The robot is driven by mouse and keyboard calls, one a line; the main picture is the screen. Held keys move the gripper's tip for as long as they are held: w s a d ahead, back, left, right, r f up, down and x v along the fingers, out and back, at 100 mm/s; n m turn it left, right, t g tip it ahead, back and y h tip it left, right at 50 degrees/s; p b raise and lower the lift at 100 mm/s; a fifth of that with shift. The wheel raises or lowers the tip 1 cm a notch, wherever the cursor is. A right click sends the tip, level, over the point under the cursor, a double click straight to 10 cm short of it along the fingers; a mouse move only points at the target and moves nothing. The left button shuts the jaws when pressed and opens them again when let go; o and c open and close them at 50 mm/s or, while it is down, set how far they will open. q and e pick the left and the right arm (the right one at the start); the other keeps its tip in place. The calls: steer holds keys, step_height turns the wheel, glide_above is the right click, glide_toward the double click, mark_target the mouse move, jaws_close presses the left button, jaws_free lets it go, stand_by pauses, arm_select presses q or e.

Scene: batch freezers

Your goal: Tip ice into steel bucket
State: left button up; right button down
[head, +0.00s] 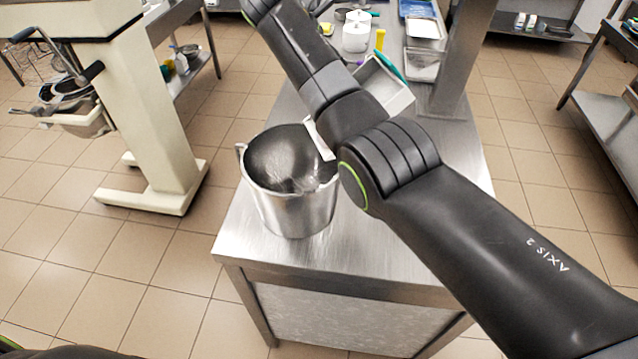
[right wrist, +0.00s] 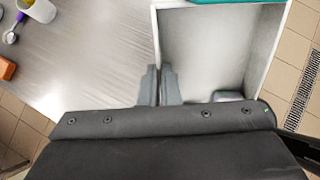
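The steel bucket (head: 297,212) stands upright on the near part of the steel table in the head view. Its inside looks dark with bright streaks; I cannot make out ice in it. A pale grey open box (head: 399,97) lies behind my right arm, which hides its middle. A white edge shows by the bucket's right rim, perhaps the same box. In the right wrist view, my right gripper (right wrist: 160,86) is shut on the left wall of the box (right wrist: 211,50), one finger on each side. A small shiny grey lump lies inside. My left gripper is not in view.
A teal strip (head: 390,66) lies at the box's far end. Behind it on the table (head: 355,268) are a white canister (head: 356,32), a yellow item (head: 380,40) and trays (head: 423,64). A cream machine (head: 150,110) stands left. The table's front corner is clear.

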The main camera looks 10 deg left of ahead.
step_height(320, 180, down, 3)
steer(key=shift+w+f+b, duration=0.1)
steer(key=shift+b, duration=1.15)
step_height(320, 180, up, 4)
steer(key=p, duration=0.3)
steer(key=shift+f+p, duration=0.2)
steer(key=shift+p, duration=0.1)
step_height(320, 180, down, 4)
steer(key=b, duration=0.3)
steer(key=shift+r, duration=0.4)
